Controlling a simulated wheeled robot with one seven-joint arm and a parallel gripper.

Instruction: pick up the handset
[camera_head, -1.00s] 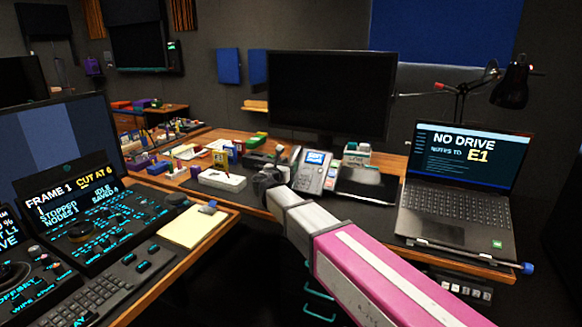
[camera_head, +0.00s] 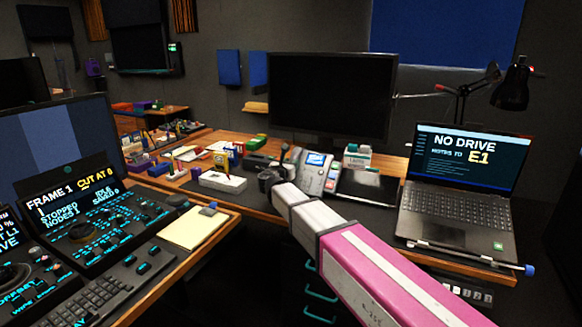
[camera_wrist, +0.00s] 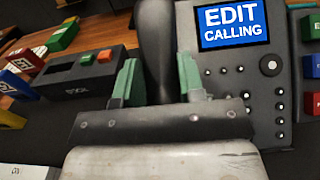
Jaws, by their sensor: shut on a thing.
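The desk phone (camera_head: 313,180) stands on the desk in the head view, beside my gripper. In the wrist view its base (camera_wrist: 262,100) has a lit screen reading "EDIT CALLING" and rows of keys. The dark handset (camera_wrist: 155,45) runs along the left side of the base. My gripper (camera_wrist: 158,80) is shut on the handset, with one green finger on each side of it. The handset's lower part is hidden behind the gripper. I cannot tell whether it is clear of the base. In the head view my arm hides most of the gripper (camera_head: 268,180).
A black box with orange and green buttons (camera_wrist: 85,75) sits left of the gripper. A white block (camera_head: 222,181) lies left of it in the head view. A laptop (camera_head: 455,205) stands to the right, and a large dark monitor (camera_head: 330,95) is behind the phone.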

